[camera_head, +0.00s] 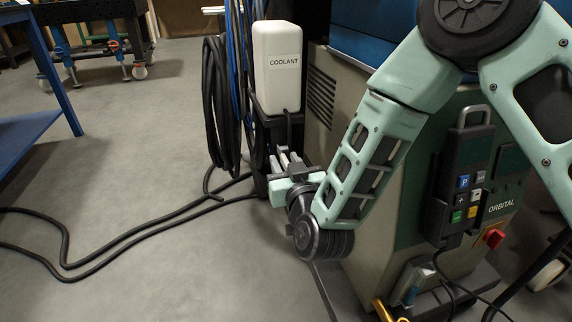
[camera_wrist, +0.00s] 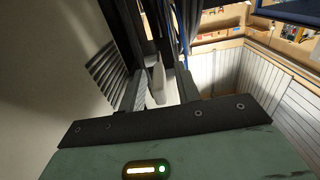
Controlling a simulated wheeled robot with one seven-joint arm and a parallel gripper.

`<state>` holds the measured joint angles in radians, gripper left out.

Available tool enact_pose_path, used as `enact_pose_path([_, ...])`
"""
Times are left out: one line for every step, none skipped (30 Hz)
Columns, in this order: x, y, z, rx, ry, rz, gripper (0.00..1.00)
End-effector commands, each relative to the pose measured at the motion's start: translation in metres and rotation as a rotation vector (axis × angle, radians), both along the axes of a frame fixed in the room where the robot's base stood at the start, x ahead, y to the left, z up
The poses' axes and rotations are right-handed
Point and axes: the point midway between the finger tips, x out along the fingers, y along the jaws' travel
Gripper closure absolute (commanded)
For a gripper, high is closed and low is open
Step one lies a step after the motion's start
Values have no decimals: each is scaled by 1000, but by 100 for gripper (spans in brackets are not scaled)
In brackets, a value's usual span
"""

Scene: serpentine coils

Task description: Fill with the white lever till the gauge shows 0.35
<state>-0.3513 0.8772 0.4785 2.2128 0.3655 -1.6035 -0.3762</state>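My gripper (camera_head: 286,160) reaches low in front of the dark stand beside the machine. In the wrist view its two fingers (camera_wrist: 158,92) are apart. In the head view a small pale part of this piece (camera_head: 284,154) shows between the fingers. I cannot tell whether a finger touches it. No gauge can be made out in either view, so no reading shows.
A white COOLANT tank (camera_head: 279,69) stands above my gripper. Black hoses (camera_head: 217,105) hang to its left, and cables (camera_head: 110,245) snake over the floor. The ORBITAL machine (camera_head: 385,225) with a handheld keypad (camera_head: 467,185) is at the right. The left floor is mostly free.

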Motion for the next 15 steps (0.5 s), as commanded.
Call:
enact_pose_path([0,0,0,0,0,0,67])
enact_pose_path([0,0,0,0,0,0,67])
enact_pose_path([0,0,0,0,0,0,67])
enact_pose_path([0,0,0,0,0,0,73])
enact_pose_path([0,0,0,0,0,0,81])
enact_pose_path([0,0,0,0,0,0,92])
enact_pose_path([0,0,0,0,0,0,100])
enact_pose_path([0,0,0,0,0,0,100])
enact_pose_path([0,0,0,0,0,0,100])
enact_pose_path([0,0,0,0,0,0,100])
enact_pose_path([0,0,0,0,0,0,100])
enact_pose_path([0,0,0,0,1,0,100])
enact_pose_path([0,0,0,0,1,0,100])
enact_pose_path([0,0,1,-1,3,0,100])
enact_pose_path([0,0,2,-2,6,0,100])
